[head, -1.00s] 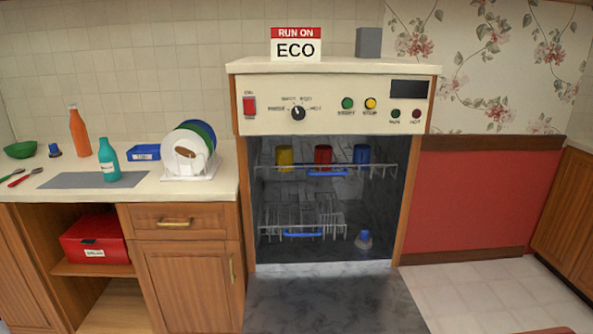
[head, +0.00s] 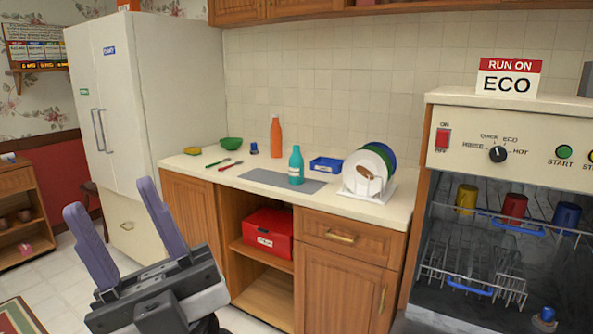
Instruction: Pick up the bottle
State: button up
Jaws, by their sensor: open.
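Two bottles stand upright on the countertop. The teal bottle (head: 296,166) stands on a grey mat (head: 262,180) near the counter's front. The orange bottle (head: 276,138) stands behind it to the left, near the tiled wall. The task does not say which bottle. My gripper (head: 110,225) is at the lower left of the head view, with its two purple-grey fingers spread apart and nothing between them. It is in front of the counter, to the left of both bottles and apart from them.
On the counter (head: 400,213) are a green bowl (head: 231,143), cutlery (head: 226,163), a blue tray (head: 326,165) and a dish rack (head: 369,194) with plates. A red box (head: 268,234) sits on the shelf below. The open dishwasher (head: 480,230) is at right, a white fridge (head: 120,95) at left.

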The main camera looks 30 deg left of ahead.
aim_at(295, 161)
jog(key=i+j+z, duration=0.15)
jog(key=j, duration=0.45)
jog(key=i+j+z, duration=0.2)
jog(key=j, duration=0.4)
jog(key=i+j+z, duration=0.15)
jog(key=i+j, duration=0.15)
jog(key=j, duration=0.4)
jog(key=i+j+z, duration=0.15)
jog(key=j, duration=0.5)
jog(key=i+j+z, duration=0.15)
jog(key=j, duration=0.55)
jog(key=j+z, duration=0.2)
jog(key=j, duration=0.45)
